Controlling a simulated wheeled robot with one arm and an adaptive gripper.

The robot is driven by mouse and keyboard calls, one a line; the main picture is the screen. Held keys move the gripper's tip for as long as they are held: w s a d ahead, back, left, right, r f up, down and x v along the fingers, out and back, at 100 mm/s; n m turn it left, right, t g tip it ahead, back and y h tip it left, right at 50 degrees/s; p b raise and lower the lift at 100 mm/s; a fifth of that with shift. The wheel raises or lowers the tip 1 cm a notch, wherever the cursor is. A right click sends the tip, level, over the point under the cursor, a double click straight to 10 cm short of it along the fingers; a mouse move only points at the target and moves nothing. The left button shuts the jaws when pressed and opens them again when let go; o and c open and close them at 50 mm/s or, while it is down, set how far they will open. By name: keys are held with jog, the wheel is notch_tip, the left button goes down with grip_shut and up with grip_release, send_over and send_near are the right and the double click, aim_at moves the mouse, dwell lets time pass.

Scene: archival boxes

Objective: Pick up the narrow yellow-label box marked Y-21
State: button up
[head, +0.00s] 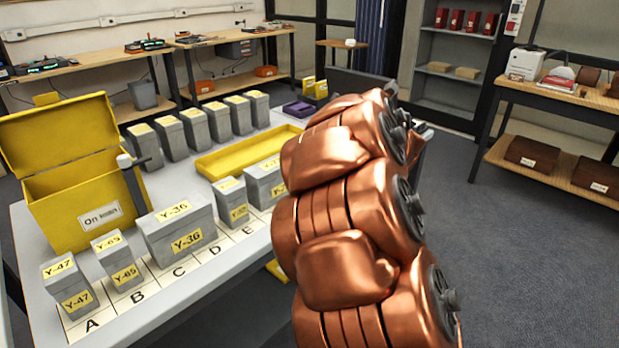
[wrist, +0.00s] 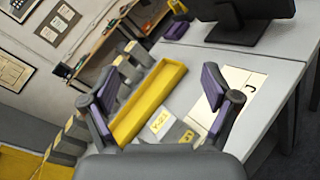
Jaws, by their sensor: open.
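My gripper (wrist: 158,86) is open in the wrist view, its two purple-and-grey fingers wide apart with nothing held between them. A grey box with yellow labels (wrist: 176,130) shows low between the fingers; its marking is too small to read surely, so I cannot tell if it is Y-21. In the head view, my arm hides the gripper and part of the grey box at E (head: 262,180), whose front marking is cut off. The narrow box at D (head: 232,203) has a small label that I cannot read clearly. No label plainly reads Y-21.
Boxes Y-47 (head: 68,285), Y-65 (head: 118,262) and wide Y-36 (head: 178,232) stand in the front row. Behind are an empty yellow tray (head: 250,153), several grey boxes and an open yellow bin (head: 70,200). A monitor (wrist: 245,22) stands beyond the tray.

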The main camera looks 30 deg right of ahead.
jog(key=a+f+n+y+b, duration=0.1)
jog(key=f+n+y+b, duration=0.1)
jog(key=f+n+y, duration=0.1)
jog(key=a+f+n+t+y+b, duration=0.1)
jog(key=a+f+n+y+b, duration=0.1)
jog(key=f+n, duration=0.4)
jog(key=a+f+n+y+b, duration=0.1)
jog(key=f+n+y+b, duration=0.2)
jog(key=f+n+y, duration=0.1)
jog(key=shift+w+a+f+n+t+y, duration=0.15)
jog(key=shift+w+f+y, duration=0.1)
jog(key=shift+f, duration=0.15)
jog(key=shift+w+f+n+t+y, duration=0.15)
jog(key=shift+f+y, duration=0.1)
jog(key=shift+f, duration=0.15)
jog(key=shift+a+f, duration=0.1)
jog(key=shift+a, duration=0.05)
jog(key=shift+x, duration=1.2)
jog(key=x, duration=0.2)
jog(key=a+x, duration=0.1)
jog(key=x, duration=0.1)
jog(key=shift+f+b, duration=0.1)
jog(key=shift+b, duration=0.3)
jog(key=shift+w, duration=0.55)
jog(key=shift+c, duration=0.3)
jog(key=c, duration=1.4)
